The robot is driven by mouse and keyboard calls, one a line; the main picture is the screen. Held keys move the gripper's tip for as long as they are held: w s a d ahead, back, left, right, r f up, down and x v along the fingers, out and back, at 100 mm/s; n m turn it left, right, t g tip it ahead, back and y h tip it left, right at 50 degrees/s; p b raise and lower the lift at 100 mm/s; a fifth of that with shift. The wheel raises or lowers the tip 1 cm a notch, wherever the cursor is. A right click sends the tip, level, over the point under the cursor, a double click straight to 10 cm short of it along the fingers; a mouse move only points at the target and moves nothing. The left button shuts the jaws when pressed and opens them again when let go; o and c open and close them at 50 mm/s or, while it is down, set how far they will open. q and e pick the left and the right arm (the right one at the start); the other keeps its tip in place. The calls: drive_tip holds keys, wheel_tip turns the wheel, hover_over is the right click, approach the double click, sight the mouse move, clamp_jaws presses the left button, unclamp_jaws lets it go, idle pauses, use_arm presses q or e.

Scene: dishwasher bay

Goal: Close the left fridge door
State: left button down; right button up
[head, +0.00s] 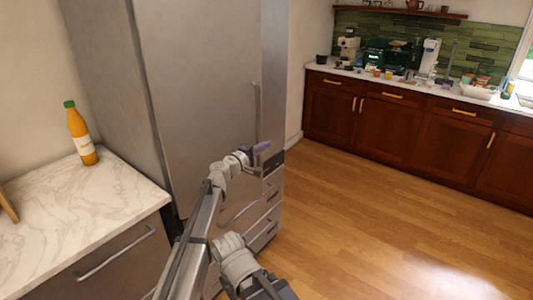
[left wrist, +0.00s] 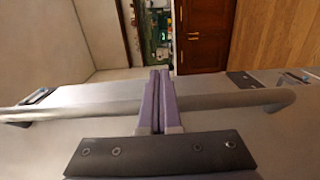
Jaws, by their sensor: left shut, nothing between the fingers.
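The tall grey fridge door (head: 205,85) stands in the middle-left of the head view, with a vertical bar handle (head: 257,110) near its right edge. I cannot tell whether the door stands slightly ajar. My left gripper (head: 264,147) is at the lower end of this handle. In the left wrist view its two purple fingers (left wrist: 158,98) are pressed together and empty. They overlap the grey handle bar (left wrist: 235,101), which runs across the picture; contact is unclear. My right gripper is not seen.
A marble counter (head: 70,215) with an orange bottle (head: 81,135) is left of the fridge. Fridge drawers (head: 272,198) lie below the door. Dark wood cabinets (head: 390,125) with appliances on top stand at the back right. The wooden floor (head: 390,220) between is clear.

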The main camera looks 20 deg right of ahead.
use_arm(q)
drive_tip(key=w+a+n+t+y, duration=0.3)
drive_tip(key=w+n+t+y, duration=0.1)
drive_tip(key=w, duration=1.2)
drive_tip(key=shift+n+t+y, duration=0.3)
drive_tip(key=shift+t+y, duration=0.1)
drive_tip(key=shift+y, duration=0.3)
drive_tip(key=shift+w, duration=0.1)
